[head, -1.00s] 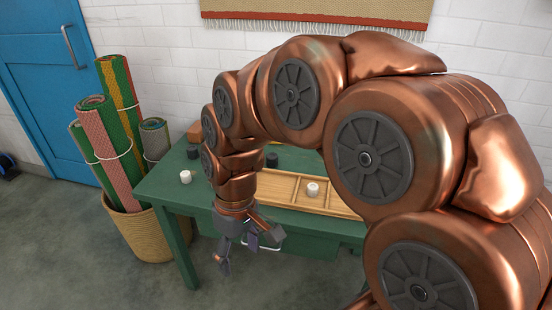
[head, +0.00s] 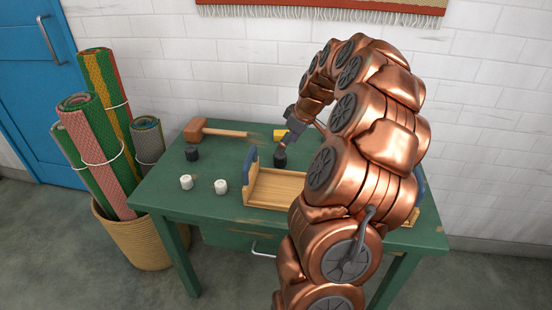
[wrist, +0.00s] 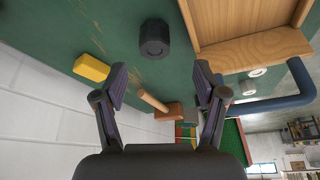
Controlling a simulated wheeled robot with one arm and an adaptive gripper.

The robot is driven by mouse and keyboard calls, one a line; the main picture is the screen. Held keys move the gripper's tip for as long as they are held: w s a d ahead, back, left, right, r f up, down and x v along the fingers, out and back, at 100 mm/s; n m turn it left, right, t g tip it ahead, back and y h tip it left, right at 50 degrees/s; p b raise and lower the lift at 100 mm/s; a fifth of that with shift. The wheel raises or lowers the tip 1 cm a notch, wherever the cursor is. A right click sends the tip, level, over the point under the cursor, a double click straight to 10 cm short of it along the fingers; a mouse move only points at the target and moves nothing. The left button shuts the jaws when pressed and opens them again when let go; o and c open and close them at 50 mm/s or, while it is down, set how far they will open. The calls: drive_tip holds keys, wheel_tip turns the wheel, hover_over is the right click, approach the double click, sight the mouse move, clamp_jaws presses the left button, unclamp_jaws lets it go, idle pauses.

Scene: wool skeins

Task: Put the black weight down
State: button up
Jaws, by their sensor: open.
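A black weight (head: 280,159) stands upright on the green table just behind the wooden tray; it also shows in the wrist view (wrist: 154,39), beyond my fingertips and apart from them. A second black weight (head: 192,153) stands farther left, near the mallet. My gripper (head: 284,144) is at the back of the table, close to the nearer black weight. In the wrist view my gripper (wrist: 161,88) has its two fingers spread wide, with nothing held between them.
The wooden tray (head: 270,203) with blue end handles is partly hidden by my arm. Two white weights (head: 186,182) (head: 220,187) stand left of it. A mallet (head: 212,131) and a yellow block (head: 281,134) lie at the back, before the white wall. A basket of rolled rugs (head: 145,238) stands left.

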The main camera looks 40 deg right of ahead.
sight(280, 160)
drive_tip(key=shift+d+x, duration=0.25)
drive_tip(key=shift+x, duration=1.05)
drive_tip(key=x, duration=0.5)
drive_tip(key=shift+w+d+r, duration=0.1)
drive_tip(key=shift+w+r, duration=0.05)
drive_tip(key=shift+w, duration=0.1)
clamp_jaws()
